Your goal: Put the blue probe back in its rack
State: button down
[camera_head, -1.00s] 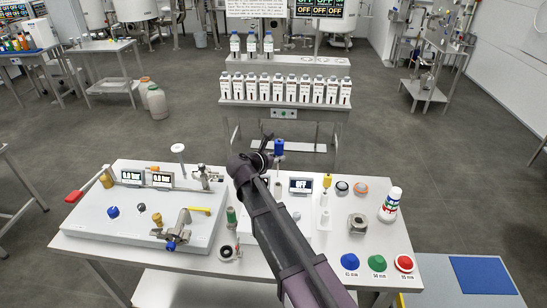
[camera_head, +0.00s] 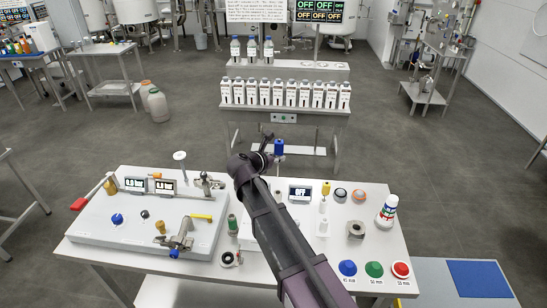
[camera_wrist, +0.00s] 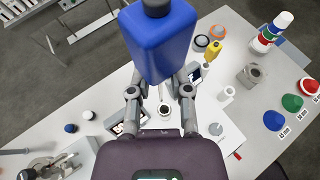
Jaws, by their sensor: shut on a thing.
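The blue probe (camera_head: 279,147) has a thick blue handle with a dark cap. It fills the upper middle of the wrist view (camera_wrist: 160,42). My gripper (camera_wrist: 162,82) is shut on it and holds it above the bench's far side. In the head view my gripper (camera_head: 266,152) shows small at the arm's end. The yellow probe (camera_head: 325,190) stands upright on the bench; it also shows in the wrist view (camera_wrist: 211,50). A white holder (camera_wrist: 226,93) stands near it, and a dark round opening (camera_wrist: 164,109) shows below the blue probe. I cannot tell which is the blue probe's rack.
The bench (camera_head: 300,262) bears a white panel (camera_head: 130,235) with valves, a display (camera_head: 300,193), a metal block (camera_head: 355,229), a striped bottle (camera_head: 387,210) and coloured caps (camera_head: 374,270). A shelf of white bottles (camera_head: 285,93) stands beyond; floor lies between.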

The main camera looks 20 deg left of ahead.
jog(key=shift+r+p, duration=1)
jog(key=shift+r, duration=0.2)
jog(key=shift+f, duration=0.1)
notch_tip(320, 180, down, 5)
jog(key=b, duration=0.5)
jog(key=shift+w+f, duration=0.1)
jog(key=shift+f, duration=0.05)
